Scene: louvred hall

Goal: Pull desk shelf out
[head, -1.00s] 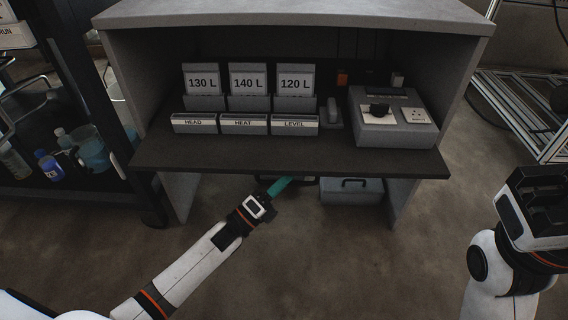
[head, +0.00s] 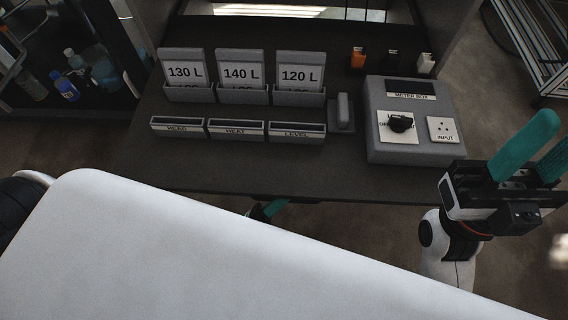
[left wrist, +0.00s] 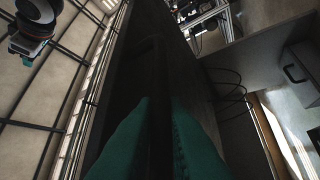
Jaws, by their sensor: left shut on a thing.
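The desk shelf (head: 350,182) is a dark board in a grey desk, its front edge facing me. My left gripper (head: 268,210) is at the underside of that front edge, mostly hidden behind my white arm; only a bit of teal finger shows. In the left wrist view its two teal fingers (left wrist: 158,125) are closed around a dark bar, which seems to be the shelf's handle. My right gripper (head: 540,150) is raised at the right of the shelf, its teal fingers apart and empty.
On the shelf stand number cards (head: 240,72), labelled trays (head: 236,130) and a grey meter box (head: 415,150) with a knob. A dark rack with bottles (head: 66,88) is at the left. A metal frame (head: 530,45) is at the right.

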